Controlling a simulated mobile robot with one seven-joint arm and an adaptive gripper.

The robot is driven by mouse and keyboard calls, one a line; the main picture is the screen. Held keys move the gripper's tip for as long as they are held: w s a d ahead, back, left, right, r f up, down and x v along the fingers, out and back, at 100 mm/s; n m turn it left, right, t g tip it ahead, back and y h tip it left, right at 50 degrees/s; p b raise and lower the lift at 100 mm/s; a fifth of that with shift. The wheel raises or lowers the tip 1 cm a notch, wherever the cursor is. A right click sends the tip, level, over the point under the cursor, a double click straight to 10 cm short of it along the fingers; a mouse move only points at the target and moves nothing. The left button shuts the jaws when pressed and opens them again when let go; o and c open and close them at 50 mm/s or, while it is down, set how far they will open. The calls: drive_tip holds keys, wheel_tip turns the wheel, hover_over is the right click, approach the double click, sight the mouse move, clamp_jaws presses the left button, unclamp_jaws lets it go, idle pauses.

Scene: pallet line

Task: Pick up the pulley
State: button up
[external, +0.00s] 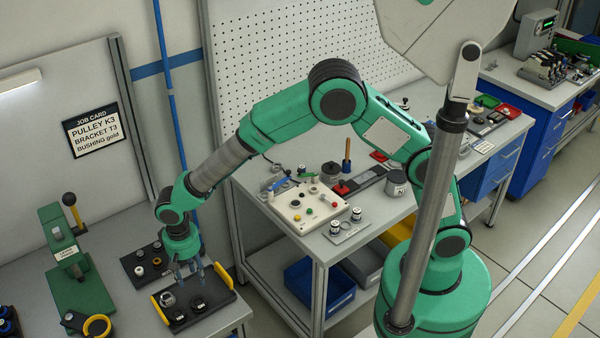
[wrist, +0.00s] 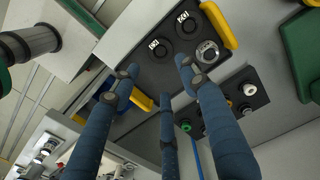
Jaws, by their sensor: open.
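Two black round pulleys (external: 198,305) (wrist: 187,22) lie on a dark tray (external: 216,307) (wrist: 150,72) with yellow handles; the second pulley also shows in the wrist view (wrist: 160,47). Each bears a small white label, too small to read surely. A silver metal part (external: 168,298) (wrist: 208,52) lies beside them on the same tray. My gripper (external: 193,273) (wrist: 160,80) is open and empty above the tray, its fingers spread and pointing down. In the wrist view the fingers cover part of the tray, and the pulleys lie beyond their tips.
A second dark tray (external: 134,269) (wrist: 222,118) with small rings and fittings stands behind. A green press (external: 75,270) stands to the left. A job card (external: 96,130) on the wall reads pulley K3, bracket T3, bushing gold. Another bench (external: 275,200) with parts stands to the right.

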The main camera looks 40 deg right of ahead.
drive_tip(key=b, duration=0.1)
hover_over(198, 302)
drive_tip(key=shift+d+f, duration=0.15)
drive_tip(key=shift+f, duration=4.15)
drive_tip(key=shift+f+b, duration=0.45)
drive_tip(key=shift+f, duration=2.15)
drive_tip(key=c, duration=0.9)
